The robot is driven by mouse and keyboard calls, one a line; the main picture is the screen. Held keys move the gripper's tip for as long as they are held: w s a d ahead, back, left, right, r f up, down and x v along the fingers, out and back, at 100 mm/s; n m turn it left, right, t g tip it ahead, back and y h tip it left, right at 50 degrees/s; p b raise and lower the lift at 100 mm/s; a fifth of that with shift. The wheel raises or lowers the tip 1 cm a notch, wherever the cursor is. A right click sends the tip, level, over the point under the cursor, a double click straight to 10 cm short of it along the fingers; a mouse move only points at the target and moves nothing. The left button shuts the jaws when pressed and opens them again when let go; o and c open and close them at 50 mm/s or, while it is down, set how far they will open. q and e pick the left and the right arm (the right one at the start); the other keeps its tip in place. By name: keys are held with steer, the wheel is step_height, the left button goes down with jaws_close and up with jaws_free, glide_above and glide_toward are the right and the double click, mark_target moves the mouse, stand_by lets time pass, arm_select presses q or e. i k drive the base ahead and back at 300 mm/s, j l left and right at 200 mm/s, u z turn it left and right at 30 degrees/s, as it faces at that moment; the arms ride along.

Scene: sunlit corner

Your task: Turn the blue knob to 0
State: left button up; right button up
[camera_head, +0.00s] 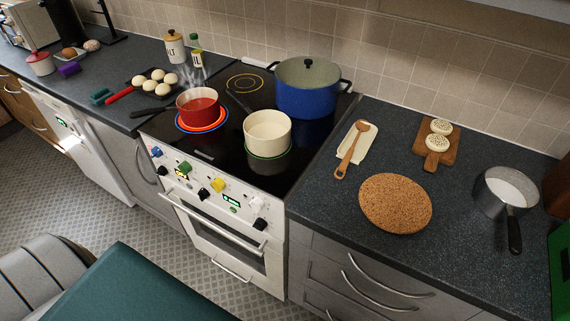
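The blue knob (156,152) is at the left end of the white stove's front panel (232,212). It is small in the view, and I cannot read its setting. A green knob (184,167), a yellow knob (217,185) and several black knobs sit along the same panel, with small green lit displays. A red pot (198,110) stands on a glowing red ring at the front left of the black glass hob (205,142), with steam above it. Neither of my grippers is in view.
A cream pan (267,134) and a large blue pot (307,92) stand on the hob. A black handle reaches past the hob's left edge. A teal block (140,285) and a striped seat (45,275) stand in front. Patterned floor (100,220) is clear before the stove.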

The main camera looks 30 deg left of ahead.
mark_target(156, 151)
steer(key=j+z, duration=0.1)
steer(key=j, duration=0.65)
steer(key=j+z, duration=0.15)
steer(key=j, duration=0.65)
steer(key=j+z, duration=0.1)
steer(key=j, duration=0.65)
steer(key=k+j+z, duration=0.1)
steer(key=j, duration=0.65)
steer(key=k+j+z, duration=0.1)
steer(key=j, duration=0.65)
